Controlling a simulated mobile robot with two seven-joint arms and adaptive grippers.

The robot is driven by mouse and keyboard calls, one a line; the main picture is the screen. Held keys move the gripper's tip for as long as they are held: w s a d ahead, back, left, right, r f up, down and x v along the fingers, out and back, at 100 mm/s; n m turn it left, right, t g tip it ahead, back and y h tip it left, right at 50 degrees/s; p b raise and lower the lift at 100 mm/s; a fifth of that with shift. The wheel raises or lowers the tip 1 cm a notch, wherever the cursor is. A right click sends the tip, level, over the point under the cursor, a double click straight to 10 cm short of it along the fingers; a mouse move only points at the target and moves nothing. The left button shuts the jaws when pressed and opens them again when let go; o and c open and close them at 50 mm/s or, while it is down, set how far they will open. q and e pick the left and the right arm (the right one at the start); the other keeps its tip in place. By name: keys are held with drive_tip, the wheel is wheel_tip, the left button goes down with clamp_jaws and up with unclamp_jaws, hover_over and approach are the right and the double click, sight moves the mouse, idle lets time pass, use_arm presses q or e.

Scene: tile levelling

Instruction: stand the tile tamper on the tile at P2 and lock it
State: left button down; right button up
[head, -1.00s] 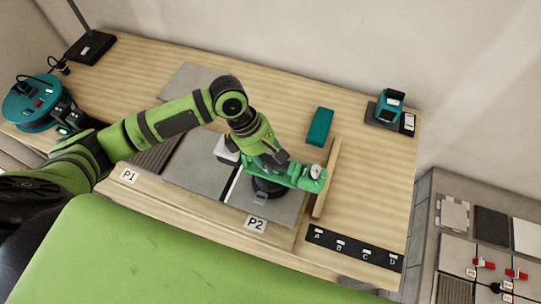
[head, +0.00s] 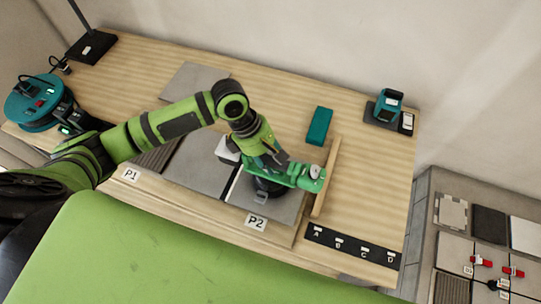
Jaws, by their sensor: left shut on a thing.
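The tile tamper (head: 310,178) has a green body with a dark round foot below it. It stands over the grey tile at P2 (head: 288,210), and the foot appears to rest on that tile. My left gripper (head: 272,163) is shut on the tamper's green body from above. The fingertips are partly hidden by the wrist. The P2 label (head: 256,221) is on the front edge below the tile. Whether the tamper is locked cannot be told. My right gripper is not in view.
A wooden strip (head: 328,178) stands just right of the tile. A teal block (head: 319,126) lies behind it. A black strip marked A to D (head: 352,245) lies at the front right. A teal device (head: 388,104) stands at the back right. The table between them is clear.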

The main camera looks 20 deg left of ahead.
use_arm(q)
drive_tip(key=shift+f, duration=0.35)
idle(1.0)
drive_tip(key=c, duration=0.8)
unclamp_jaws()
drive_tip(key=shift+s+f, duration=0.1)
drive_tip(key=shift+f, duration=0.05)
drive_tip(key=v, duration=1.2)
